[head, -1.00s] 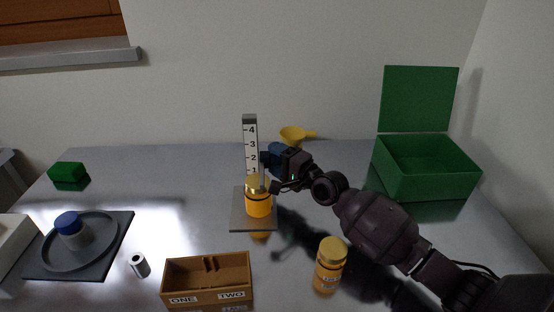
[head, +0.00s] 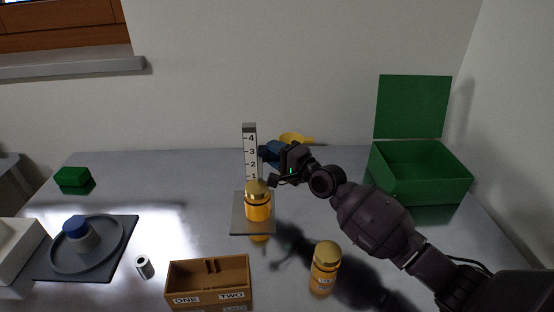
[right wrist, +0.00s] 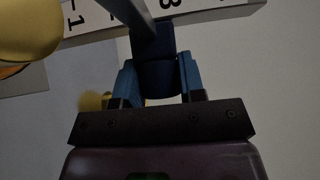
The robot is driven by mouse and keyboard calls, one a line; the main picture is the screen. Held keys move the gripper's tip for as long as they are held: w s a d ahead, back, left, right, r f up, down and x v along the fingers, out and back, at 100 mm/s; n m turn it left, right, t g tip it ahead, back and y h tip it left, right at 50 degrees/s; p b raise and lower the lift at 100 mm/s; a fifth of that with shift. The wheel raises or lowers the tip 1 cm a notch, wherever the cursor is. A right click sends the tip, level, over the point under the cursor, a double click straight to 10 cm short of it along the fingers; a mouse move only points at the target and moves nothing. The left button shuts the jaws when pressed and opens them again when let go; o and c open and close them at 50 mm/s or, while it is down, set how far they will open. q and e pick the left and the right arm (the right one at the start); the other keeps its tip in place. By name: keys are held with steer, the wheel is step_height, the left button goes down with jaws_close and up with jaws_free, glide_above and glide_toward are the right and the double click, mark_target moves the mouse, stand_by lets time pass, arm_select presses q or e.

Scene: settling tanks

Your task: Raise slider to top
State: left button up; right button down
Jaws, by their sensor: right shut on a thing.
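The upright post (head: 249,145) carries a white scale with marks 1 to 4 and stands on a grey base plate (head: 240,222). My right gripper (head: 266,153) is at the right side of the post, about level with mark 3. In the right wrist view its blue fingers (right wrist: 158,82) are shut on a dark blue slider knob (right wrist: 157,73), with the scale (right wrist: 190,12) just beyond. In the head view the slider is mostly hidden by the gripper. My left gripper is not in view.
An orange jar with a gold lid (head: 258,207) stands in front of the post. Another jar (head: 325,268), a brown box (head: 208,281), a dark tray (head: 128,228) and an open green box (head: 422,182) are around. A yellow funnel (head: 291,139) is behind the gripper.

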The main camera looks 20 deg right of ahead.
step_height(320, 180, up, 6)
steer(key=p, duration=0.3)
steer(key=shift+r+p, duration=0.35)
steer(key=shift+p, duration=0.15)
steer(key=c, duration=0.7)
jaws_free()
steer(key=shift+c, duration=0.2)
steer(key=shift+f, duration=0.1)
